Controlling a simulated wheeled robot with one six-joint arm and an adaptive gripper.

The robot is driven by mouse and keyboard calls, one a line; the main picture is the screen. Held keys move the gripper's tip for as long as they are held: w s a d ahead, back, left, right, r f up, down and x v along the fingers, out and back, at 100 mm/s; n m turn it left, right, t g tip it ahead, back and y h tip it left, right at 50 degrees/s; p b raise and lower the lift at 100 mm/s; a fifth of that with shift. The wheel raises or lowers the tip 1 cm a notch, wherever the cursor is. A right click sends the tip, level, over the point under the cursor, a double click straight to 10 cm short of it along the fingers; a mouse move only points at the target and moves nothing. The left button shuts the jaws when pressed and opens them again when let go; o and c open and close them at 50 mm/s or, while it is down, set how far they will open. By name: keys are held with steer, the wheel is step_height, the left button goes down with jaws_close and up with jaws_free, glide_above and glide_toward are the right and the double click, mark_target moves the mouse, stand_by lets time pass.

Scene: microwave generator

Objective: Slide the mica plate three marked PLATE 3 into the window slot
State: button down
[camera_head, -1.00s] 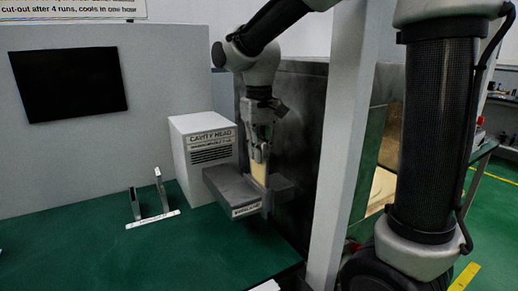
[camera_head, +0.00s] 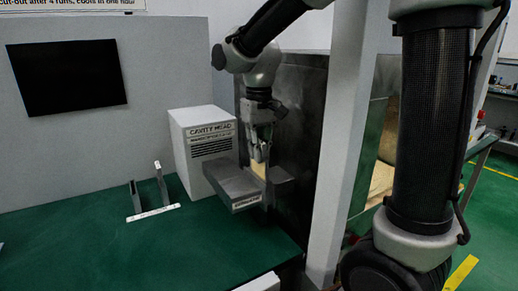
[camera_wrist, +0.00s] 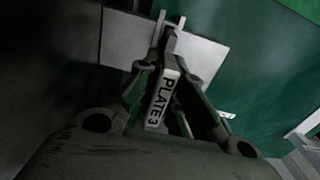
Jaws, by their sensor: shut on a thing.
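My gripper (camera_head: 259,155) points down over the grey block (camera_head: 232,187) that juts out in front of the cavity head. It is shut on the mica plate marked PLATE 3 (camera_wrist: 161,98), whose label reads between the fingers in the wrist view. In the head view a short tan strip of the plate (camera_head: 258,170) shows below the fingers, upright. Its lower end is hidden in or behind the block, and I cannot tell how deep it sits. The slot opening is not clearly visible. The pale block also shows in the wrist view (camera_wrist: 200,60).
The white cavity head box (camera_head: 205,150) stands just left of the block. A rack with two uprights and a label strip (camera_head: 152,213) stands further left on the green bench (camera_head: 110,255). A dark metal wall (camera_head: 300,150) and a pale post (camera_head: 345,140) are close on the right.

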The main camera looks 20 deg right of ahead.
steer(key=shift+f, duration=1.95)
steer(key=c, duration=1.4)
jaws_free()
steer(key=shift+c, duration=0.2)
steer(key=shift+r, duration=0.1)
step_height(320, 180, up, 12)
steer(key=shift+f, duration=0.1)
steer(key=shift+s, duration=0.1)
